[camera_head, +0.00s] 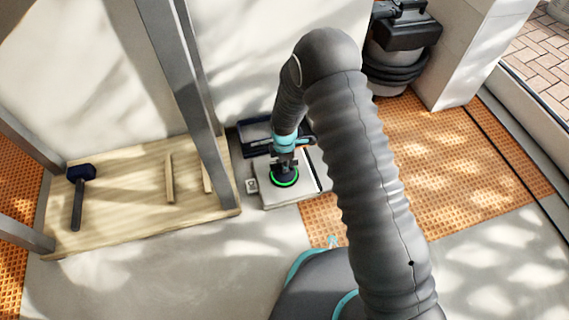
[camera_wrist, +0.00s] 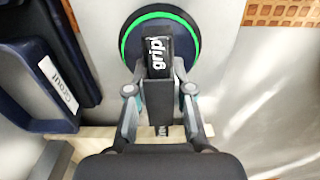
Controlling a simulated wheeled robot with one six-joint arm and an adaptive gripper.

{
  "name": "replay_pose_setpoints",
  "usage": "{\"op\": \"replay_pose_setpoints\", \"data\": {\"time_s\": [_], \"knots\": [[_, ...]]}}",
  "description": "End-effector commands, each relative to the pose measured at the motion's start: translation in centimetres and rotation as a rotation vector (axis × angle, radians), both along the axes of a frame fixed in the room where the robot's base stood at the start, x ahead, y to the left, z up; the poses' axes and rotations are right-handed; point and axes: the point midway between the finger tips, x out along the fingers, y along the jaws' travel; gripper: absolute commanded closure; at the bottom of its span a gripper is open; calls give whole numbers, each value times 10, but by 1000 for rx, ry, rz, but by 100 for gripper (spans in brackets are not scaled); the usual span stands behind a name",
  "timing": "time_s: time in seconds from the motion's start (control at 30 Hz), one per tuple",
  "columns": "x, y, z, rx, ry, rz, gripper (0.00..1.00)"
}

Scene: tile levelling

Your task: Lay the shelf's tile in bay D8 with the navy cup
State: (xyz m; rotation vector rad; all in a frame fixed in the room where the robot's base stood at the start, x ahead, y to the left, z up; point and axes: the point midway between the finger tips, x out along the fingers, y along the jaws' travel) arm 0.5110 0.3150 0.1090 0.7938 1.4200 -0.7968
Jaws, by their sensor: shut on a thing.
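My gripper (camera_head: 285,157) is shut on the handle of the navy cup (camera_head: 285,178), a round suction cup with a bright green ring. In the wrist view, the cup (camera_wrist: 160,38) is ahead of my fingers (camera_wrist: 158,75), and its handle, marked "grip", is between them. In the head view the cup is over a pale grey tile (camera_head: 275,200) and looks to be against its top; the exact contact is hidden. A dark line runs along the right of the tile, with another pale strip beyond it. I see no label that shows which bay is D8.
A navy grout tub (camera_wrist: 40,70) is close at the left in the wrist view. A wooden board (camera_head: 130,215) with a navy-headed mallet (camera_head: 79,190) and grey posts (camera_head: 180,65) stands left. Orange ridged matting (camera_head: 460,180) lies right. A dark-topped bucket (camera_head: 395,60) stands behind.

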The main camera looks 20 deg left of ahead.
Motion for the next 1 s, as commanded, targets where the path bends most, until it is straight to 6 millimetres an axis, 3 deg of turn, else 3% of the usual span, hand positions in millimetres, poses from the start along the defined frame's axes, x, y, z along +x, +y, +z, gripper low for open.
{"op": "replay_pose_setpoints", "data": {"time_s": [0.27,0.3,0.4,0.77,1.0], "knots": [[1,1,0,2,-3,0,100],[1,1,0,2,-3,0,71],[1,0,0,1,-2,0,49],[0,0,3,1,-1,0,49],[1,1,38,3,-4,0,49]]}}
